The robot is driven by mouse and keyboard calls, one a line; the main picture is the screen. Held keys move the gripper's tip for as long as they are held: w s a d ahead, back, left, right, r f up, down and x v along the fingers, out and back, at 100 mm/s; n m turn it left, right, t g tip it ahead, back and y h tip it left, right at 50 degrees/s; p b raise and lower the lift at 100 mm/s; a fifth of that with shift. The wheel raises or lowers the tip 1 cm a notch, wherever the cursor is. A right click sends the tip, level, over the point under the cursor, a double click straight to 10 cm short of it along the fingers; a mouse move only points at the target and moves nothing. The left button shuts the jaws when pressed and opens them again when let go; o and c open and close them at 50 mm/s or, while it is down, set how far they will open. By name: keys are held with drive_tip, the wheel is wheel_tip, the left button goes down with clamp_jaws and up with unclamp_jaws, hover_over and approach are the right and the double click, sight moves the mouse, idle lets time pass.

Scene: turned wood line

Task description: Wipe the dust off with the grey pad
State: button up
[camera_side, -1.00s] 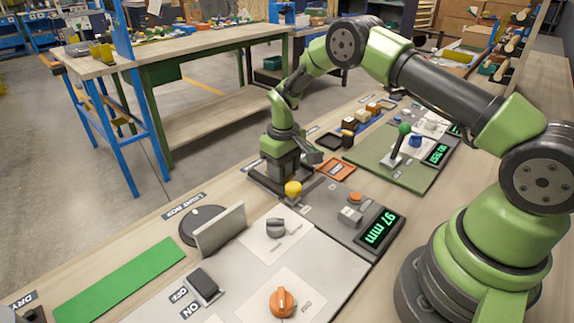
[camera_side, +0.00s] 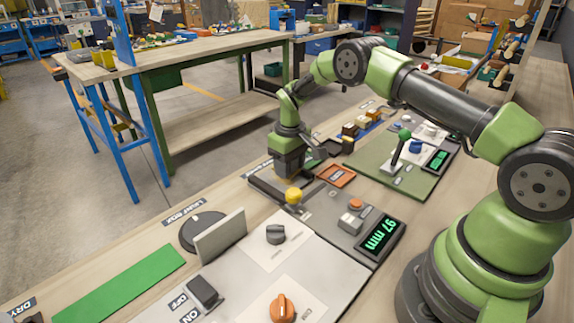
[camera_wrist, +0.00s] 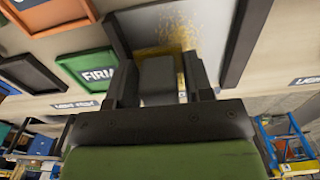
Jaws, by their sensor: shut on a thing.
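My gripper (camera_wrist: 158,88) is shut on the grey pad (camera_wrist: 157,76), which sits between its two dark fingers in the wrist view. Ochre dust (camera_wrist: 178,28) lies in a speckled patch on a grey plate (camera_wrist: 135,25) with dark edges, just beyond the pad. A yellowish band shows beside the pad. I cannot tell whether the pad touches the plate. In the side view my gripper (camera_side: 289,164) is low over the dark-edged plate (camera_side: 262,187); the pad and dust cannot be made out there.
A yellow knob (camera_side: 293,195) stands just in front. A green-knobbed lever (camera_side: 402,145) stands on a green board further right. An upright light panel (camera_side: 220,236) stands front left.

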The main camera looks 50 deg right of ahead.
sight(278, 184)
drive_tip(key=shift+a+f, duration=0.2)
drive_tip(key=shift+a, duration=1.9)
drive_tip(key=shift+d+r, duration=0.1)
drive_tip(key=shift+r, duration=2.95)
drive_tip(key=shift+r, duration=0.1)
wheel_tip(278, 184, up, 3)
drive_tip(key=shift+f, duration=0.1)
